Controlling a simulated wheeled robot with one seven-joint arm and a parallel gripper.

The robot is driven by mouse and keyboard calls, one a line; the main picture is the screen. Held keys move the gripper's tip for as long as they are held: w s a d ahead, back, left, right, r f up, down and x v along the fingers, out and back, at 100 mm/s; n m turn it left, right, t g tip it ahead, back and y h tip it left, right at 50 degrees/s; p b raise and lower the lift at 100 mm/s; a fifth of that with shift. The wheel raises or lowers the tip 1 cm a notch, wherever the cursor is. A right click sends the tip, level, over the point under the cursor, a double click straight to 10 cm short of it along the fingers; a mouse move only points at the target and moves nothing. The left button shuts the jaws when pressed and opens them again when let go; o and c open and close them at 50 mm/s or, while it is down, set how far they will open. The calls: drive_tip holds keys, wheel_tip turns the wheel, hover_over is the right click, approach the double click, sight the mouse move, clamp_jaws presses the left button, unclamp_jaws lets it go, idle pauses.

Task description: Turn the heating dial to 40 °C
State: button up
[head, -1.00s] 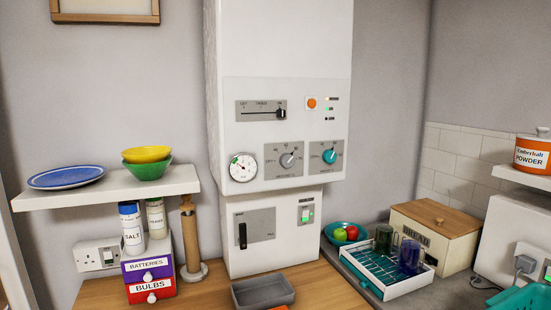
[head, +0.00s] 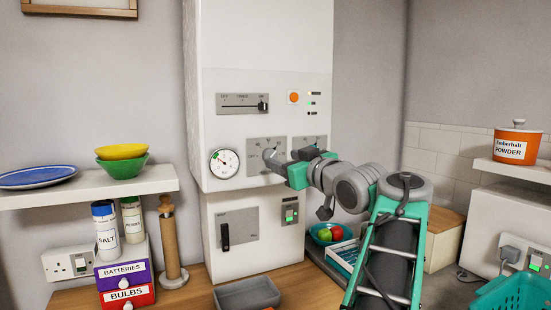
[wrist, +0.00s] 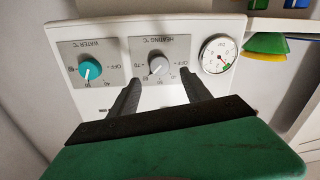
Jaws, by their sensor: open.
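The heating dial (wrist: 159,66) is a grey knob on a square grey plate marked HEATING °C, in the middle of the wrist view. The exact mark it points at is too small to read. My gripper (wrist: 162,74) is open, with one dark finger on each side of the dial in that view. I cannot tell whether either finger touches it. In the head view my gripper (head: 273,157) is at the heating plate (head: 254,147) on the white boiler (head: 265,40) and hides most of the dial.
The teal water dial (wrist: 90,70) and the round gauge (wrist: 217,55) flank the heating dial. A slider (head: 263,106) and an orange button (head: 294,97) sit above. A shelf (head: 150,181) with bowls juts out at left. A worktop with small items lies below.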

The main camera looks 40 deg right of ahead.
sight(272, 155)
drive_tip(key=p+x, duration=0.1)
drive_tip(key=x, duration=0.4)
drive_tip(key=shift+w, duration=0.2)
clamp_jaws()
idle(0.3)
